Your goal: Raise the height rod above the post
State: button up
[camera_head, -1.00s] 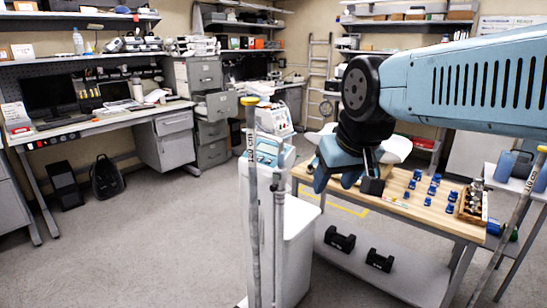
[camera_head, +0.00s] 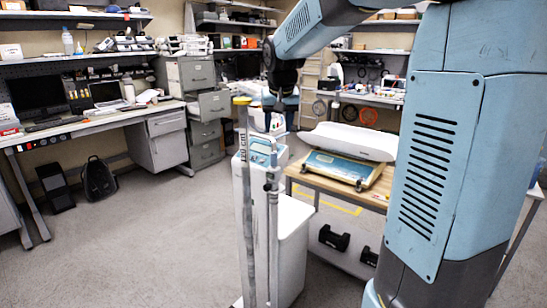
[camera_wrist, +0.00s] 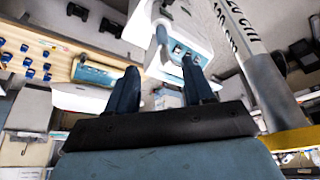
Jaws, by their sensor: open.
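A tall grey pole (camera_head: 246,190) with a yellow cap and "cm" lettering stands in front of a white scale-like unit with a blue panel (camera_head: 262,152). A thinner grey post (camera_head: 272,235) with a collar near its top stands just right of it. I cannot tell for sure which of these is the height rod. My gripper (camera_head: 279,122) is above the unit, near the post's top, pointing down. In the wrist view my gripper (camera_wrist: 163,85) is open with nothing seen between its fingers. The lettered pole (camera_wrist: 238,40) passes to the right of them, outside the jaws.
A wooden-topped table (camera_head: 302,178) with a teal and yellow case (camera_head: 342,167) and a white tray-like thing (camera_head: 350,141) stands at the right. Two black weights lie on its lower shelf. My arm hides much of the right side. Open floor (camera_head: 140,250) lies at the left.

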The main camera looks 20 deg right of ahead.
aim_at(274, 151)
jog(key=x, duration=1)
jog(key=w+x, duration=0.1)
jog(key=x, duration=0.3)
jog(key=shift+w+f, duration=0.15)
grip_shut()
dwell(0.5)
